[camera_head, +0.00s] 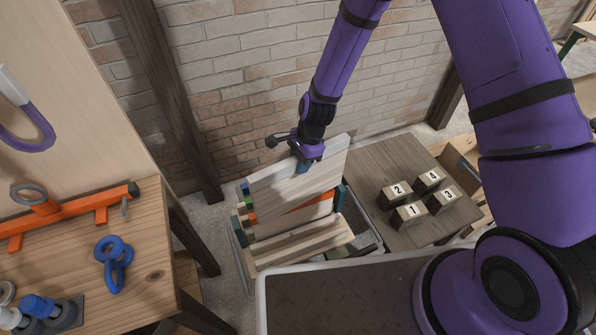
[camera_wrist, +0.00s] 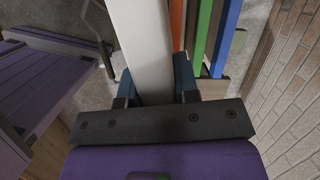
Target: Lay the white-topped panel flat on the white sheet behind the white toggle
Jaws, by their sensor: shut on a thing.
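The white-topped panel (camera_head: 290,185) is a wide, pale wooden board standing on edge and tilted over the crate. My gripper (camera_head: 306,165) is shut on its upper edge. In the wrist view, the panel's white edge (camera_wrist: 147,40) runs between the two blue fingertips of my gripper (camera_wrist: 153,88). The panel overlaps the crate in the head view, and I cannot tell whether its lower edge is clear of the other panels. I cannot make out the white sheet or the white toggle in either view.
A grey crate (camera_head: 368,241) holds several panels, including one with an orange edge (camera_wrist: 176,30); green (camera_wrist: 199,35) and blue (camera_wrist: 228,38) edges show beside it. Numbered blocks stand on a wooden top (camera_head: 372,160) at right. A workbench (camera_head: 150,215) with tools stands left; a brick wall (camera_head: 245,75) rises behind.

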